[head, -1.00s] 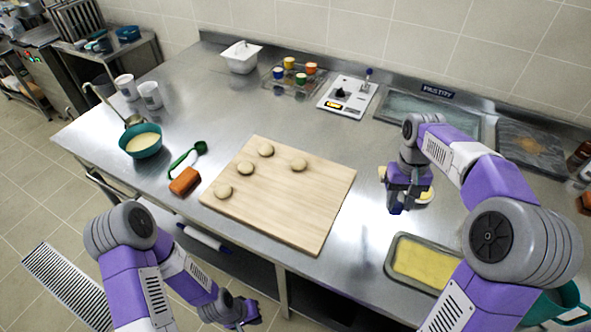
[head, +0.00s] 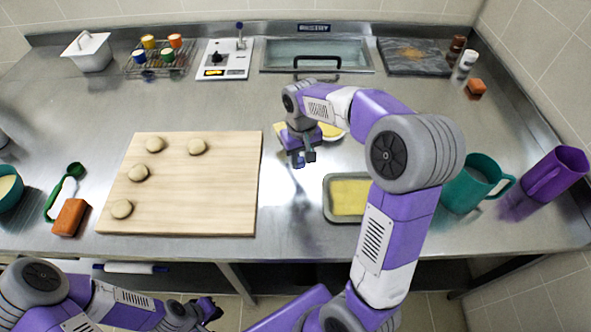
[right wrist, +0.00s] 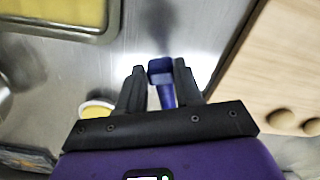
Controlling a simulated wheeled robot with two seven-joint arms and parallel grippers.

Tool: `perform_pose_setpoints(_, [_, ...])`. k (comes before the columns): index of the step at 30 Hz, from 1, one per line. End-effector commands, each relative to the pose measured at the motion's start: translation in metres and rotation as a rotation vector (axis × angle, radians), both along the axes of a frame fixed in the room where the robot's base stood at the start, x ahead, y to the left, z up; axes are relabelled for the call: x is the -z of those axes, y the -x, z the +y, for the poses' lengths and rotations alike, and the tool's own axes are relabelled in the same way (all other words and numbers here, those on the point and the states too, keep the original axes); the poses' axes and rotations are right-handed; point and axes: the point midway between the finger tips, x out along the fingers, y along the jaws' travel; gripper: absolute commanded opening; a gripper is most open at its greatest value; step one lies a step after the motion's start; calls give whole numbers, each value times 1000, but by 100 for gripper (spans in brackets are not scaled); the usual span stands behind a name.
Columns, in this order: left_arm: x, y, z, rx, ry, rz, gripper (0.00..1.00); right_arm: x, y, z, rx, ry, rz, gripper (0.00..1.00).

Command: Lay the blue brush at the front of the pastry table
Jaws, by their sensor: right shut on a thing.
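My right gripper (head: 304,160) is over the steel pastry table (head: 285,215), to the right of the wooden board. It is shut on the blue brush (right wrist: 162,82), which shows between the two fingers in the right wrist view. In the head view only a small blue bit of the brush (head: 298,160) shows at the fingertips. The brush appears held above the table top; its far end is hard to make out. My left gripper (head: 212,312) is low at the bottom, in front of the table edge, too small and dark to read.
The board (head: 190,205) carries several dough balls. A yellow-filled tray (head: 328,212) lies right of the gripper. A teal jug (head: 465,190) and purple jug (head: 550,180) stand further right. An orange block (head: 70,218) is at left. Bare steel lies between board and tray.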

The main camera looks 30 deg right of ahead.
Motion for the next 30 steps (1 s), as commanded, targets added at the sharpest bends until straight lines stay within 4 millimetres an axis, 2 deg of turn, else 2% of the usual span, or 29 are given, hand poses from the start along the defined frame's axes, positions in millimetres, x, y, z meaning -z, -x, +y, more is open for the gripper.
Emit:
perform_pose_setpoints(9, [15, 0, 0, 0, 0, 0, 0, 47, 1, -1, 2, 0, 3, 0])
perform_pose_setpoints(12, [16, 0, 0, 0, 0, 0, 0, 53, 0, -1, 2, 0, 0, 0])
perform_pose_setpoints(18, [15, 0, 0, 0, 0, 0, 0, 53, 0, 0, 2, 0, 0, 0])
perform_pose_setpoints(19, [15, 0, 0, 0, 0, 0, 0, 53, 0, 0, 2, 0, 1, 37])
perform_pose_setpoints(21, [15, 0, 0, 0, 0, 0, 0, 53, 0, 0, 2, 0, 1, 47])
perform_pose_setpoints(24, [15, 0, 0, 0, 0, 0, 0, 53, 0, 0, 1, 0, 0, 61])
perform_pose_setpoints(30, [15, 0, 0, 0, 0, 0, 0, 53, 0, 0, 1, 0, 0, 61])
